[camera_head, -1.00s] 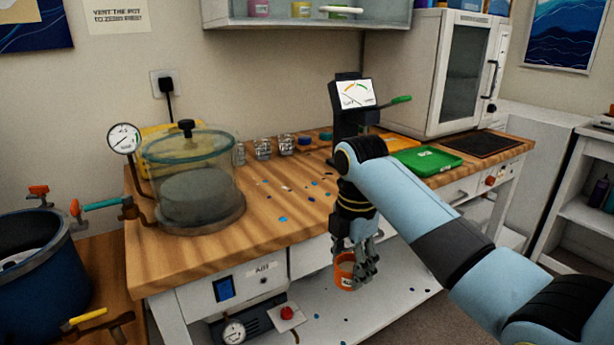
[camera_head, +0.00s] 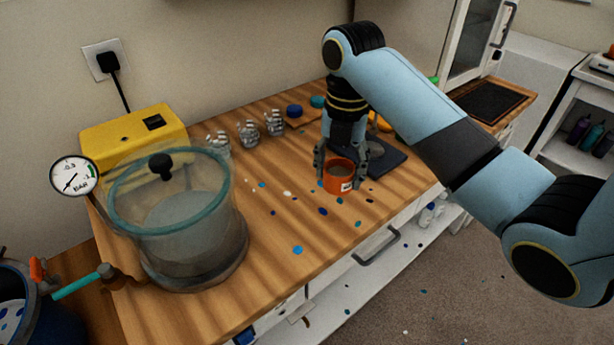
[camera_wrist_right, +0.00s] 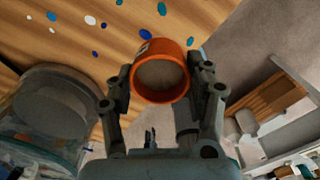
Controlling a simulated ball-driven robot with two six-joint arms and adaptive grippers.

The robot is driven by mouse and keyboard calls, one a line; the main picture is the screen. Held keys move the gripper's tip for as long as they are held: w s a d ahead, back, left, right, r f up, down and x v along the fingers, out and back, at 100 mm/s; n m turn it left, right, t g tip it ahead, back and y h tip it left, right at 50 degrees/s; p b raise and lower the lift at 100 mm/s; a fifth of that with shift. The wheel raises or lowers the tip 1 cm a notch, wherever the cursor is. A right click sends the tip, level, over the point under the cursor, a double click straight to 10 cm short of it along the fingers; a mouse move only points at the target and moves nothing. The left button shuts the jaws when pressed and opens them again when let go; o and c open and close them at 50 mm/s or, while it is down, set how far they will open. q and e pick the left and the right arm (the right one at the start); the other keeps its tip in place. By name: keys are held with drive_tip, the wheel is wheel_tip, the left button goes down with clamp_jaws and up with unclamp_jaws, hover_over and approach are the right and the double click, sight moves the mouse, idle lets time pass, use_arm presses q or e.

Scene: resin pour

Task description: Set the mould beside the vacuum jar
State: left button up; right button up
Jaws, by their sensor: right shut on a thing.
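The mould is an orange round cup (camera_head: 341,177) with a white label and a pale fill inside. My right gripper (camera_head: 343,172) is shut on it, with fingers on both sides. It also shows in the right wrist view (camera_wrist_right: 160,76), upright between the fingertips. The cup is over the front part of the wooden bench; I cannot tell whether it touches the top. The vacuum jar (camera_head: 180,225) is a clear glass vessel with a teal rim and black knob, left of the cup and apart from it. My left gripper is not in view.
The bench top (camera_head: 270,240) between jar and cup is bare but for resin specks. A yellow box (camera_head: 135,135) and a gauge (camera_head: 74,176) stand by the jar. A dark plate (camera_head: 385,158) lies behind the gripper.

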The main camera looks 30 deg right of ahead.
drive_tip(key=w+f, duration=0.1)
drive_tip(key=w, duration=0.1)
drive_tip(key=w+f, duration=0.1)
drive_tip(key=w, duration=0.1)
drive_tip(key=w+a+f, duration=0.1)
drive_tip(key=w+f, duration=0.1)
drive_tip(key=w, duration=0.1)
drive_tip(key=shift+w+a+f, duration=0.1)
drive_tip(key=shift+w+f, duration=0.1)
wheel_tip(320, 180, down, 3)
drive_tip(key=shift+f, duration=0.45)
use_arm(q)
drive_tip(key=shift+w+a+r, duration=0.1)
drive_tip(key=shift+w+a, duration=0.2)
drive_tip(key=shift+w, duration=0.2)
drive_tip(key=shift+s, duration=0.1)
use_arm(e)
drive_tip(key=shift+f, duration=0.15)
drive_tip(key=o, duration=1.2)
